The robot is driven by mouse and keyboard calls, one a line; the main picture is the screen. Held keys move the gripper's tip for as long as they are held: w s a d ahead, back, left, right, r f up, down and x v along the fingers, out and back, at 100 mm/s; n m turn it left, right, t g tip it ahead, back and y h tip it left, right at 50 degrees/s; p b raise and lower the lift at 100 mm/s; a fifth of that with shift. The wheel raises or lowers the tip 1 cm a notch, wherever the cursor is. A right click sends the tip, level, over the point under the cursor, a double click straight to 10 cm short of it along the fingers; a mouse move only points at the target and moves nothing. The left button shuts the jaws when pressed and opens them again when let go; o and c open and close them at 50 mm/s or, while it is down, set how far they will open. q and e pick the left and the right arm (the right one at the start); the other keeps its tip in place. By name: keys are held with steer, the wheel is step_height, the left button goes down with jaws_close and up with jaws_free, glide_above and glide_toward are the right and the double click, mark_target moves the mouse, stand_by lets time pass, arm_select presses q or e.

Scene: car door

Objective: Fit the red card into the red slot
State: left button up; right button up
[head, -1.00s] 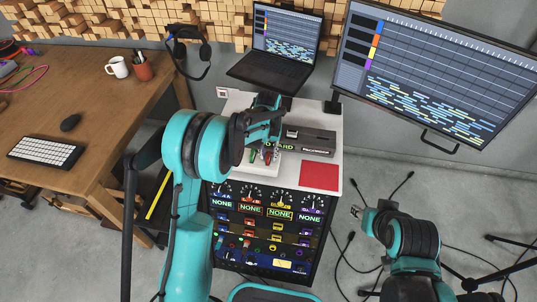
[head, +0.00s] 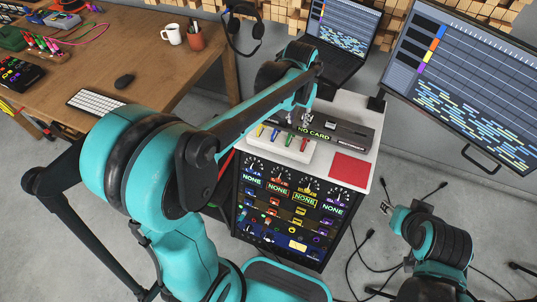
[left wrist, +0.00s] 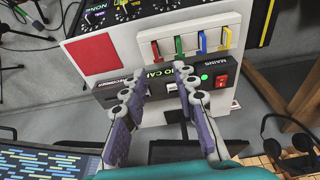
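The red card (head: 304,144) stands at the right end of a white holder (head: 268,147), beside green, blue and yellow cards. In the left wrist view the red card (left wrist: 155,50) is at the left end of the row. My left gripper (head: 300,118) is over the back of the cabinet, behind the holder. In the left wrist view its fingers (left wrist: 160,112) are apart and empty, with the NO CARD device beyond them. My right gripper (head: 386,208) is low at the right, away from the cabinet; its finger gap is too small to judge. I cannot single out the red slot.
The black NO CARD device (head: 345,131) stands behind the holder. A red square (head: 350,171) lies on the cabinet top at the right. The cabinet front (head: 295,215) has dials reading NONE. A laptop (head: 335,45) and a monitor (head: 465,80) stand behind.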

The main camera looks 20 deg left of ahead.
arm_select(q)
steer(key=s+a+t, duration=0.1)
steer(key=s+t, duration=0.1)
steer(key=s, duration=0.7)
steer(key=s+a+r+t, duration=0.1)
steer(key=s+a+t, duration=0.1)
steer(key=s, duration=0.8)
steer(key=shift+t, duration=0.5)
